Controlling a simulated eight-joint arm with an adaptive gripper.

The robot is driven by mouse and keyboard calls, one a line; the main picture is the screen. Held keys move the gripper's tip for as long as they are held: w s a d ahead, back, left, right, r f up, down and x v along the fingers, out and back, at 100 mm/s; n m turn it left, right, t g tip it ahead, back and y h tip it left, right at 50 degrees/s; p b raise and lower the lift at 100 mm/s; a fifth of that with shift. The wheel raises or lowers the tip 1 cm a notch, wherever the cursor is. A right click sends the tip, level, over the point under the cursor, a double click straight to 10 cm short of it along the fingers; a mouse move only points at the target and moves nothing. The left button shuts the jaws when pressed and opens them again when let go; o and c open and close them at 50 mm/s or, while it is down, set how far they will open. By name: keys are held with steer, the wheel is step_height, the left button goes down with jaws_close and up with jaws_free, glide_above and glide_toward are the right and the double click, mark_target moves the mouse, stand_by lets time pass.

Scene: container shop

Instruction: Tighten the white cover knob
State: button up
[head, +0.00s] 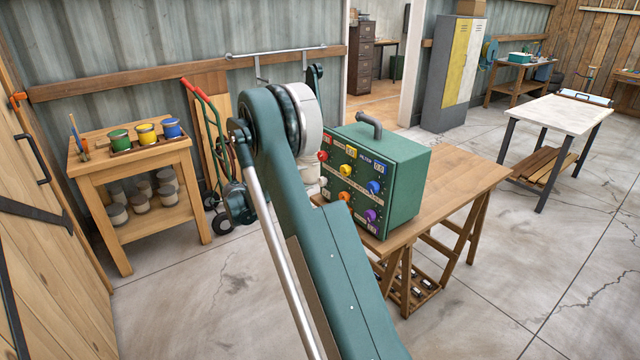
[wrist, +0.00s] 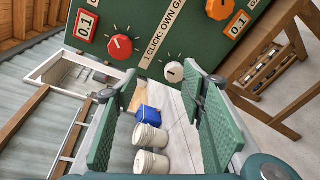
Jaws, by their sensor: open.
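The green control box (head: 395,180) stands on a wooden trestle table, with coloured knobs on its front panel. The white knob (head: 323,181) is at the panel's lower left, close to my arm. In the wrist view the white knob (wrist: 174,72) sits at the panel's lower edge, with a dark pointer mark. My gripper (wrist: 162,86) is open, its two green ribbed fingers spread. The white knob lies beyond the fingertips, between their lines, and nothing is held. In the head view my arm hides the fingers.
A red knob (wrist: 120,47) and an orange knob (wrist: 220,8) are near the white one. The wooden table (head: 460,180) has bare top right of the box. A paint-pot stand (head: 130,160) and hand truck (head: 207,140) stand left. White buckets (wrist: 150,138) show beyond the fingers.

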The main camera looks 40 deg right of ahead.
step_height(320, 180, down, 6)
steer(key=w+d+g+h, duration=0.1)
steer(key=w+d+h, duration=0.1)
steer(key=shift+d+f, duration=0.25)
steer(key=shift+d, duration=0.05)
stand_by(0.4)
steer(key=shift+d+b, duration=0.55)
steer(key=shift+d, duration=3.35)
steer(key=c, duration=0.9)
